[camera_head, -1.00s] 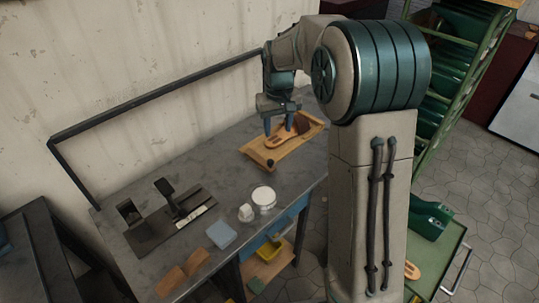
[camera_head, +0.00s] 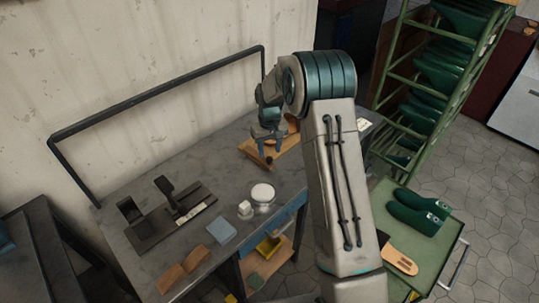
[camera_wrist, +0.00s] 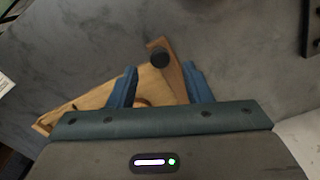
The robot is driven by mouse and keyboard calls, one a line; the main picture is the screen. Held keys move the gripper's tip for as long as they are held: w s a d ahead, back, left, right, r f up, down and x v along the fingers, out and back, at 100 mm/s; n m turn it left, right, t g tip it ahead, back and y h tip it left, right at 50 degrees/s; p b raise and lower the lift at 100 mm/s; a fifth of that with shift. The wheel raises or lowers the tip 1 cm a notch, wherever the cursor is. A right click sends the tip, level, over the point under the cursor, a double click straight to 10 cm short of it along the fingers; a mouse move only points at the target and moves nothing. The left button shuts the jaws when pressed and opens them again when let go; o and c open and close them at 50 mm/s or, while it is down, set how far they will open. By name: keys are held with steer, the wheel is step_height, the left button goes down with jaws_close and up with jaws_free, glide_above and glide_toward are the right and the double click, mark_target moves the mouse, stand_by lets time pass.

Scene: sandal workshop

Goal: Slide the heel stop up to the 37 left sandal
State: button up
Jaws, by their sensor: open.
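A wooden board (camera_head: 249,147) lies on the grey workbench, partly hidden by my arm. A wooden bar (camera_wrist: 175,72) with a black knob (camera_wrist: 160,57) lies at its near end and looks like the heel stop; the knob also shows in the head view (camera_head: 269,160). My gripper (camera_wrist: 160,80) is open and points down over the board, its two blue fingers on either side of the bar. The right finger is close to the bar; I cannot tell whether they touch. A brown curved edge (camera_wrist: 143,102) between the fingers may be the sandal, otherwise mostly hidden. No size mark is readable.
A green cart (camera_head: 440,262) at right holds green shoe forms (camera_head: 418,212) and a tan sole (camera_head: 400,261).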

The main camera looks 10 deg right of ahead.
mark_target(269, 158)
steer(key=shift+f, duration=1.95)
jaws_close()
steer(key=w+d, duration=0.1)
steer(key=d, duration=0.1)
steer(key=w+d+b, duration=0.1)
steer(key=w+d, duration=0.1)
steer(key=shift+w+d, duration=0.2)
steer(key=shift+d, duration=0.15)
jaws_free()
steer(key=shift+r, duration=0.1)
steer(key=shift+a, duration=0.1)
steer(key=shift+s, duration=0.1)
step_height(269, 158, up, 14)
steer(key=shift+b, duration=0.45)
